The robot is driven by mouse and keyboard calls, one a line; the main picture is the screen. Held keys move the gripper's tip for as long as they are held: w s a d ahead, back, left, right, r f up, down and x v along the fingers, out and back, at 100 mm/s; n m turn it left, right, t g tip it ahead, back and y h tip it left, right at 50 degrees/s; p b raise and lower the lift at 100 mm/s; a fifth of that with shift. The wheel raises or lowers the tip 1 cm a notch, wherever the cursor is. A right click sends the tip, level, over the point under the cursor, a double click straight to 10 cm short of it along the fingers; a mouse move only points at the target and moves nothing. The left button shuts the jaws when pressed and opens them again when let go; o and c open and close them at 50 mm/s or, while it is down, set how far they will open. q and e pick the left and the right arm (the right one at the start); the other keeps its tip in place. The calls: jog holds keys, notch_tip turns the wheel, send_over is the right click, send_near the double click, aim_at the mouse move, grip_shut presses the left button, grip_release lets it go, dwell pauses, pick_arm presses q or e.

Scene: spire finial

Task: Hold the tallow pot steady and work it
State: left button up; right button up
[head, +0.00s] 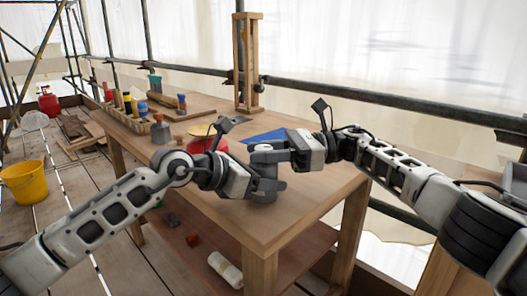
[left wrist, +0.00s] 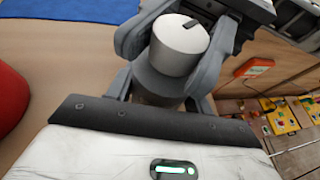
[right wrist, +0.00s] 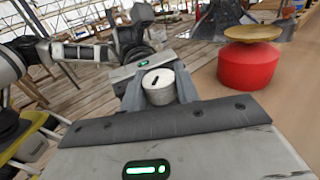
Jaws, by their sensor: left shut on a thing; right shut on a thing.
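The tallow pot is a small grey cylinder (head: 264,170) above the front part of the wooden table (head: 300,205). In the left wrist view its darker body (left wrist: 158,84) sits between my left fingers, under a paler round top (left wrist: 177,46) with a small dark mark. My left gripper (head: 262,188) is shut on the body from the left. My right gripper (head: 268,153) is shut on the pale top, higher up and from the right. In the right wrist view the pale top (right wrist: 160,86) shows between the fingers. Whether the pot touches the table is hidden.
A red container (right wrist: 249,75) with a yellow disc on top stands close by, behind my left gripper. A blue sheet (head: 264,137) lies behind the grippers. A wooden stand (head: 247,65) and a tool rack (head: 128,115) are further back. The table's near right corner is clear.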

aim_at(264, 147)
jog(key=shift+r, duration=0.15)
jog(key=o, duration=1)
jog(key=shift+c, duration=0.2)
notch_tip(264, 147, up, 10)
